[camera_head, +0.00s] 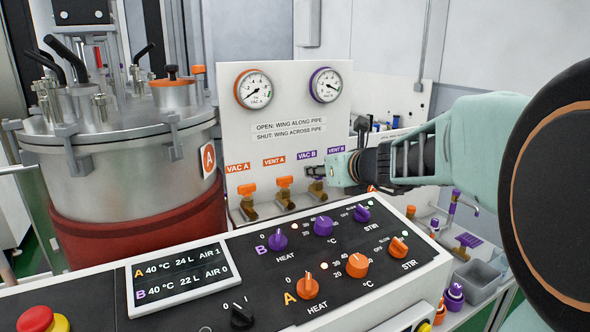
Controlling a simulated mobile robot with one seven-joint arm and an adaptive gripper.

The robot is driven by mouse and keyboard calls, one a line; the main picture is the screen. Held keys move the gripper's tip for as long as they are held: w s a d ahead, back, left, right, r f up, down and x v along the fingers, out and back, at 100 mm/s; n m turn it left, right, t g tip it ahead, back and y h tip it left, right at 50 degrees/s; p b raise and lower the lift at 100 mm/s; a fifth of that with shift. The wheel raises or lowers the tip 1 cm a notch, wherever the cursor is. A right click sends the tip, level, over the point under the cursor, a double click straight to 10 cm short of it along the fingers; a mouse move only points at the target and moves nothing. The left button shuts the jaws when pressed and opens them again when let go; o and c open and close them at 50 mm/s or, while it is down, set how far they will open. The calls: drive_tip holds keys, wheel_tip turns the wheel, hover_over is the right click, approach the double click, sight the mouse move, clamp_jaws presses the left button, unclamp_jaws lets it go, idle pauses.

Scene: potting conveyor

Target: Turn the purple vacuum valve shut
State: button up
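The purple VAC B label (307,155) is on the white valve panel (275,90), beneath the purple-ringed gauge (325,85). The brass body of the vacuum valve (318,195) shows below it. My gripper (314,171) reaches in from the right, with its fingertips at the top of this valve. They cover the purple wing, so its angle is hidden. Whether the fingers are closed on the wing cannot be told. My gripper and wrist also hide the valve under the purple VENT B label (336,149).
Orange VAC A (247,189) and VENT A (285,183) valves stand left of my gripper. The knob console (290,250) lies in front and below. A steel vessel (115,145) stands at left. Small bins and purple-topped bottles are at lower right.

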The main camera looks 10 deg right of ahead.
drive_tip(key=shift+d+n+y+p, duration=0.1)
drive_tip(key=shift+n+y+p, duration=0.2)
drive_tip(key=shift+n+y, duration=0.3)
drive_tip(key=o, duration=1.2)
drive_tip(key=shift+c, duration=0.2)
drive_tip(key=shift+r, duration=0.1)
wheel_tip(320, 180, up, 10)
drive_tip(key=shift+g, duration=0.3)
